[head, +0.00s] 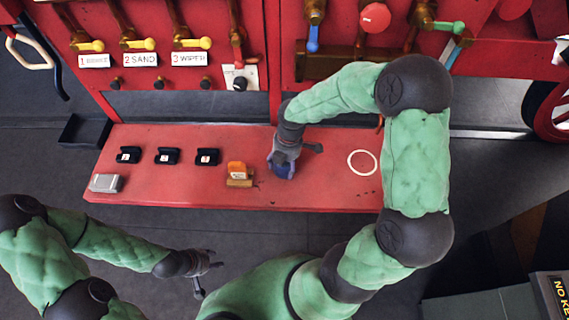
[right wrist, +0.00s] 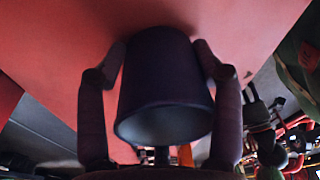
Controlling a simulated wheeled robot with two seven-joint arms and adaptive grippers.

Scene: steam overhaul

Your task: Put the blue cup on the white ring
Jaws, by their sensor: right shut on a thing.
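The blue cup (head: 284,168) is at the middle of the red bench, left of the white ring. It also shows large and dark in the right wrist view (right wrist: 165,80), with its open mouth toward the camera. My right gripper (head: 287,158) is shut on the cup, one finger on each side of it. I cannot tell whether the cup touches the bench. The white ring (head: 362,149) lies flat and bare on the bench's right part. My left gripper (head: 207,275) is low in front of the bench, away from the cup; its fingers look apart and empty.
On the red bench (head: 325,190) are several small black holders (head: 168,156), an orange and brown item (head: 238,175) just left of the cup, and a grey box (head: 106,183). A red panel with labelled levers (head: 140,45) stands behind. The bench between cup and ring looks clear.

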